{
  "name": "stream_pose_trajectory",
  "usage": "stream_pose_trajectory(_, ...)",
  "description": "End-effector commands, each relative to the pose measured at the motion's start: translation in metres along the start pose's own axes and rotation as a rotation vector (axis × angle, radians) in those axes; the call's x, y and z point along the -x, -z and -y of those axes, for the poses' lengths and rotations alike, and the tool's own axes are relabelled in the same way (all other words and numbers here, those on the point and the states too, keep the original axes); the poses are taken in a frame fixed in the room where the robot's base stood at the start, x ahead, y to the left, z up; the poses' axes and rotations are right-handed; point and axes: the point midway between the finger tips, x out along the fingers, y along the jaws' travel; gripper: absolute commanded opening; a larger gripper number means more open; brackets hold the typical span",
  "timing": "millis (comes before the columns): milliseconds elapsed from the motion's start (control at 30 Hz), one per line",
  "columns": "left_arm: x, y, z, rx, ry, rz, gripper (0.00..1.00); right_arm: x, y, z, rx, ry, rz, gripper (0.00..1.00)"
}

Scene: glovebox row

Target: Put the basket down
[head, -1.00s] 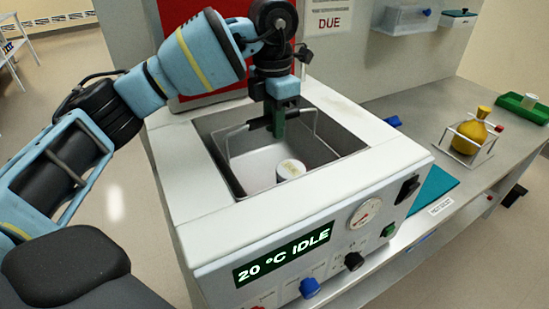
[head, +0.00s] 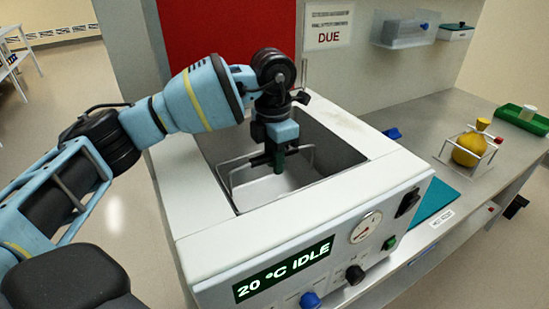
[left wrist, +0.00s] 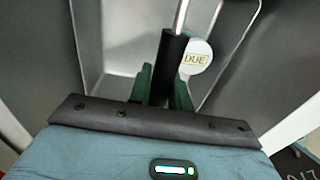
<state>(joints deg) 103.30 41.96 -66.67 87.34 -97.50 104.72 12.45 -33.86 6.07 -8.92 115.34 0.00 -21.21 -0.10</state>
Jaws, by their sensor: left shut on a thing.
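The basket shows in the head view by its wire handle (head: 314,157), inside the open well of the water bath (head: 190,210). My left gripper (head: 277,160) reaches down into the well and is shut on the handle. In the left wrist view the green fingers of this gripper (left wrist: 160,88) close around the handle's black grip (left wrist: 172,58). A white round lid marked DUE (left wrist: 197,57) shows just below and right of the grip. In the head view that lidded thing is hidden. I cannot tell whether the basket touches the bath's floor. My right gripper is not in view.
The bath's front panel (head: 285,268) reads 20 °C IDLE. On the bench at right are a teal mat (head: 432,197), a yellow flask (head: 468,149) in a wire rack and a green tray (head: 515,120). The bath's walls stand close around my gripper.

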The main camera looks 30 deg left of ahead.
Motion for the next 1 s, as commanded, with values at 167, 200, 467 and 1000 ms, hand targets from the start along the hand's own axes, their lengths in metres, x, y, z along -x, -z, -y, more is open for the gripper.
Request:
stream_pose_trajectory(167,-0.001,0.0,0.0,0.0,0.0,0.0,0.28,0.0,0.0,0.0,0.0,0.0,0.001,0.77)
stream_pose_trajectory(200,-0.001,0.0,0.0,0.0,0.0,0.0,0.34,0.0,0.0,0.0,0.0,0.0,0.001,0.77)
stream_pose_trajectory(467,-0.001,0.0,0.0,0.0,0.0,0.0,0.41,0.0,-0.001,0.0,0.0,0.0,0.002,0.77)
stream_pose_trajectory(1000,0.068,-0.001,0.0,0.0,-0.001,0.003,0.41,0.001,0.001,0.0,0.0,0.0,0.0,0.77)
